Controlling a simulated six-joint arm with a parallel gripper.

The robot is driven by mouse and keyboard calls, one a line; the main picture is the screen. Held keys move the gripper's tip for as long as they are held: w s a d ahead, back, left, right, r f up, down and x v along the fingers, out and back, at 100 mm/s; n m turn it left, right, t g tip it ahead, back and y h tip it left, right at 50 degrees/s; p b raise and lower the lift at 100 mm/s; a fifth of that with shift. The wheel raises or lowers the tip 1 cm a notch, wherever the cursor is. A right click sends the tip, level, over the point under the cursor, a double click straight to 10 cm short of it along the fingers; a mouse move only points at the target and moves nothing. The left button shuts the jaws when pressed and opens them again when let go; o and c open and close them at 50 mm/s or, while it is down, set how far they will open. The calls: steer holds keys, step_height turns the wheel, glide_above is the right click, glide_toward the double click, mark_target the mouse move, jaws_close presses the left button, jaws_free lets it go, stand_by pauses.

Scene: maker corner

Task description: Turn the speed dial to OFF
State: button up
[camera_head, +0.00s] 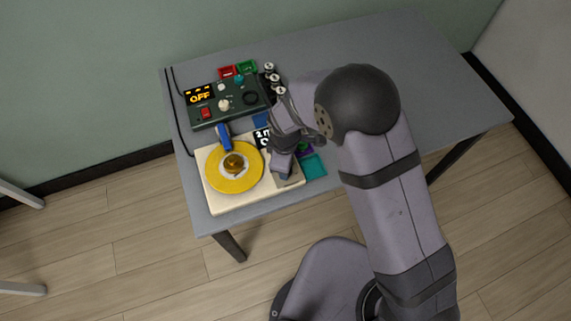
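A cream turntable-like unit (215,201) with a yellow disc (224,183) sits at the table's front left. A black label or display (262,136) at its back is partly hidden; "2" and "0" can be read. My gripper (282,168) is over the right part of this unit, pointing down at it. My gripper and wrist hide much of that part, so no dial shows clearly there. I cannot tell whether the fingers are open or shut, or touch anything. A dark green control box (230,117) behind has a lit display (199,96) reading OFF and a pale knob (224,105).
A red switch (206,113) is on the green box. Red (227,71) and green (247,67) trays stand behind it, with several pale-topped dark items to the right. A teal tray (314,166) is right of the cream unit. The grey table (440,90) is clear at right.

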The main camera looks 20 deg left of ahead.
stand_by(0.5)
steer(key=o, duration=1)
steer(key=shift+o, duration=0.2)
steer(key=shift+r, duration=0.1)
steer(key=shift+s+r+b, duration=0.15)
steer(key=shift+r+b, duration=0.35)
steer(key=shift+r, duration=1.3)
steer(key=shift+s+r+b, duration=0.1)
steer(key=shift+r+b, duration=0.35)
steer(key=shift+r, duration=1.35)
